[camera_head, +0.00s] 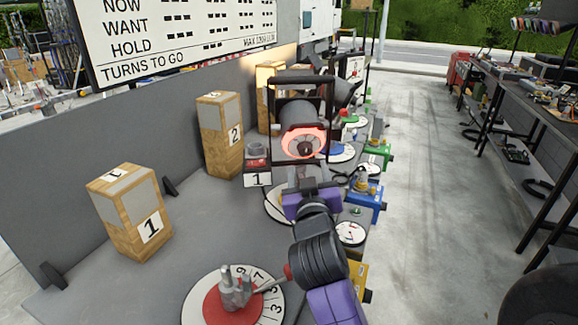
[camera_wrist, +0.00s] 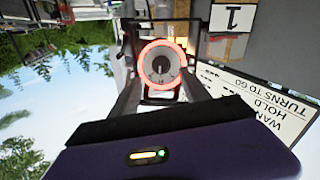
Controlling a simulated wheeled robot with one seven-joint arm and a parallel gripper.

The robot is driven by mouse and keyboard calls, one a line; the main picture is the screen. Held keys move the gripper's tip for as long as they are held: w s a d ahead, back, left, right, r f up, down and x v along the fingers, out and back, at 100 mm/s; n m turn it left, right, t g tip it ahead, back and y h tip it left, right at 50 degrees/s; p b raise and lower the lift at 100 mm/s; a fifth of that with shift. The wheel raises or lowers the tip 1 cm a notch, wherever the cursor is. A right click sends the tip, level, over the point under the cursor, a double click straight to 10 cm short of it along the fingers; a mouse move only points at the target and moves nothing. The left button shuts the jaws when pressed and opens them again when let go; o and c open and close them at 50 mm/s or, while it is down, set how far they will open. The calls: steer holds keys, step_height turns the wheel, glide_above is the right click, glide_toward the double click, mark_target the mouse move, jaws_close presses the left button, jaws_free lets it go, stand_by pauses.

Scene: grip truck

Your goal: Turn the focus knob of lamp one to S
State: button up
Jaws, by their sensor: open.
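Lamp one (camera_head: 301,112) is a dark lamp in a black yoke, beside a plate marked 1 (camera_head: 257,180). Its back faces me, with a red glowing ring around a round grey focus knob (camera_head: 305,147). In the wrist view the knob (camera_wrist: 160,68) shows inside the ring, with a dark centre. My gripper (camera_head: 304,172) is open just in front of and below the knob. In the wrist view its two fingers (camera_wrist: 163,88) reach toward the ring, one on each side. I cannot tell whether they touch it. Any S mark is too small to read.
A board (camera_head: 180,40) reads NOW, WANT, HOLD, TURNS TO GO, with dashes. Wooden blocks 1 (camera_head: 130,212) and 2 (camera_head: 220,135) stand left of the lamp. A red and white dial (camera_head: 190,305) lies in front. More dials and lamps line the bench behind.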

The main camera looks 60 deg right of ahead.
mark_target(306, 153)
steer(key=shift+p+x, duration=0.7)
steer(key=shift+x, duration=3.15)
steer(key=shift+f, duration=0.15)
jaws_close()
